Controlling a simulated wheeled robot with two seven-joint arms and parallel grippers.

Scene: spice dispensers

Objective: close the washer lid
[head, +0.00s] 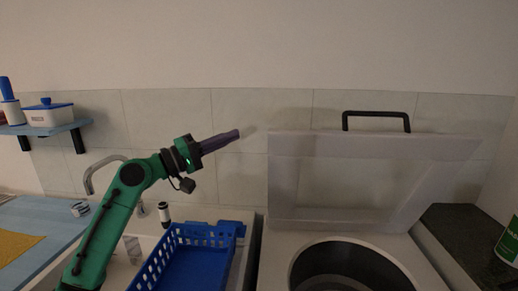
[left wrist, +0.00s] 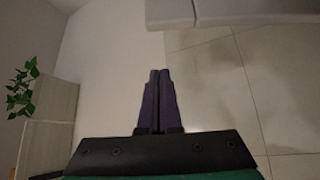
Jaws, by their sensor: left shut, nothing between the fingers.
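The washer lid (head: 345,172) stands open, tilted up behind the round drum opening, with a black handle (head: 376,114) at its top edge. The washer (head: 273,262) is light-coloured, and its dark drum (head: 345,281) shows below the lid. My left gripper (head: 238,134) is shut and empty, raised to the left of the lid and apart from it. In the left wrist view its purple fingers (left wrist: 158,88) are pressed together. A pale edge, perhaps the lid (left wrist: 225,13), crosses the top of that view. My right gripper is not in view.
A blue basket (head: 195,262) stands left of the washer, below my left arm. A faucet (head: 92,178) and a shelf (head: 48,128) with containers are farther left. A dark counter (head: 468,240) with a green container (head: 510,243) is at the right.

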